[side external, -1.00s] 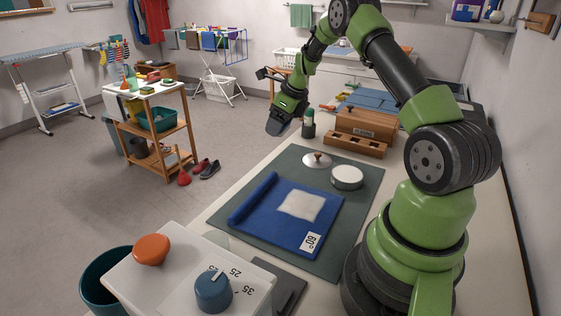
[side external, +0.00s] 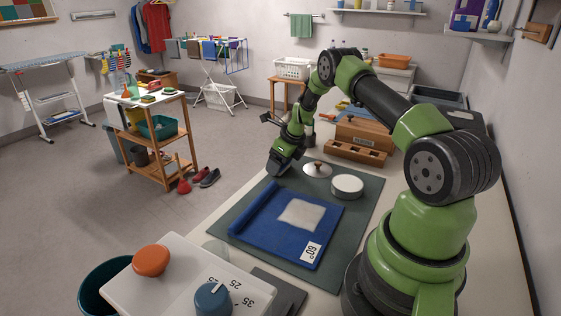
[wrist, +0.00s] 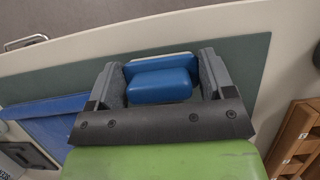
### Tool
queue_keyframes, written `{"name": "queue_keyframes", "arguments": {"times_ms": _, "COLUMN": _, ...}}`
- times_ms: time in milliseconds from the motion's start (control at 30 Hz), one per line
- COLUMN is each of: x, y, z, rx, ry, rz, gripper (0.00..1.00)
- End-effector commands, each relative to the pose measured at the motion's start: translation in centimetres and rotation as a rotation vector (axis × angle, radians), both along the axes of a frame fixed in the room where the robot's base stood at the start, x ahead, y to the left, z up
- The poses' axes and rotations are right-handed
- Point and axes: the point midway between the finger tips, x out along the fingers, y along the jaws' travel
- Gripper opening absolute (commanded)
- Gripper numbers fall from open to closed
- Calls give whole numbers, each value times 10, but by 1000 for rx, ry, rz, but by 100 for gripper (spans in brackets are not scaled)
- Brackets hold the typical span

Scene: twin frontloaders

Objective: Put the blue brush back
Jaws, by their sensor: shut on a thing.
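The blue brush (wrist: 160,87) shows in the wrist view as a rounded blue block with a blue and pale strip behind it. My gripper (wrist: 161,72) is shut on it, one grey finger on each side. In the side external view my gripper (side external: 281,164) is over the back left corner of the dark green mat (side external: 354,222), pointing down. The brush cannot be made out there, and I cannot tell whether it touches the mat.
A blue cloth (side external: 270,235) with a pale patch lies on the mat. A domed metal lid (side external: 317,170) and a round white tin (side external: 347,186) stand on the mat near my gripper. A slotted wooden rack (side external: 355,153) and a wooden box (side external: 365,132) are behind.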

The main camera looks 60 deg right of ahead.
Motion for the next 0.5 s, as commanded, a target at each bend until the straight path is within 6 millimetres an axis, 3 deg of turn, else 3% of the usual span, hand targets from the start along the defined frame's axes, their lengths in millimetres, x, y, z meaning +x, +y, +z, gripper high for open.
{"name": "queue_keyframes", "arguments": {"times_ms": 233, "x": 0, "y": 0, "z": -3, "rx": 1, "ry": 0, "rz": 0, "gripper": 50}}
{"name": "queue_keyframes", "arguments": {"times_ms": 267, "x": 0, "y": 0, "z": -2, "rx": 1, "ry": 0, "rz": 0, "gripper": 82}}
{"name": "queue_keyframes", "arguments": {"times_ms": 333, "x": 0, "y": 0, "z": -2, "rx": 1, "ry": 0, "rz": 0, "gripper": 99}}
{"name": "queue_keyframes", "arguments": {"times_ms": 500, "x": 0, "y": 0, "z": -2, "rx": 1, "ry": 0, "rz": 0, "gripper": 100}}
